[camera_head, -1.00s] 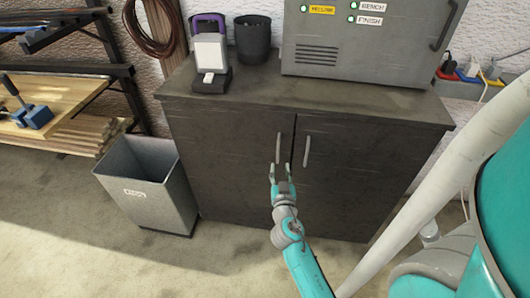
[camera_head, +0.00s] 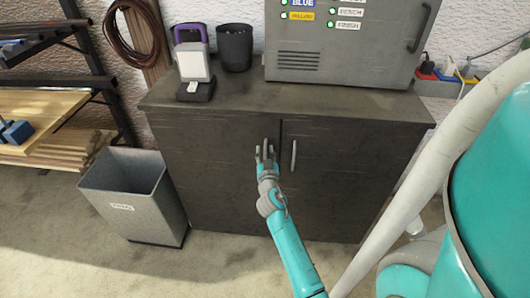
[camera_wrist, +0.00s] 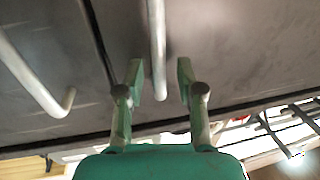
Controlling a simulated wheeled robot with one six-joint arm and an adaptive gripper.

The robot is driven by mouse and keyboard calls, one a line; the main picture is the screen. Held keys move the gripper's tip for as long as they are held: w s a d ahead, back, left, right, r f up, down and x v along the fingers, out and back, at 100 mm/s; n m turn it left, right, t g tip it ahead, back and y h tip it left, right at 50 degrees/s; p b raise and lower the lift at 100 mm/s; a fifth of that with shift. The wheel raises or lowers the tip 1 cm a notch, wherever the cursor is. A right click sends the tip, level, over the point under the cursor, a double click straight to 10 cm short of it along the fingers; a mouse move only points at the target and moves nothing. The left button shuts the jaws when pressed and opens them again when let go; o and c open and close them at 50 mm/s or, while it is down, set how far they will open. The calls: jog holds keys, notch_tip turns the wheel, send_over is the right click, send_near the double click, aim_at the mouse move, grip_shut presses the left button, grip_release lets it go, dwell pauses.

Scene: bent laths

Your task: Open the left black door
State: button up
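The left black door (camera_head: 200,170) of the low cabinet stands shut, with a thin dark seam between it and the right door (camera_head: 340,175). Its pale bar handle (camera_wrist: 156,45) is upright near the seam. My gripper (camera_head: 265,154) is at this handle and hides much of it in the head view. In the wrist view my gripper (camera_wrist: 160,82) is open, one finger on each side of the handle's end. Gaps show between the handle and both fingers. The right door's handle (camera_head: 293,155) is a little to the right, outside the fingers.
A grey bin (camera_head: 130,205) stands on the floor left of the cabinet. A grey metal box (camera_head: 345,45), a dark cup (camera_head: 234,48) and a purple-and-white device (camera_head: 192,62) stand on the cabinet top (camera_head: 250,98). The floor before the left door is clear.

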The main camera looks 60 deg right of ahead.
jog(key=shift+d, duration=0.15)
grip_shut()
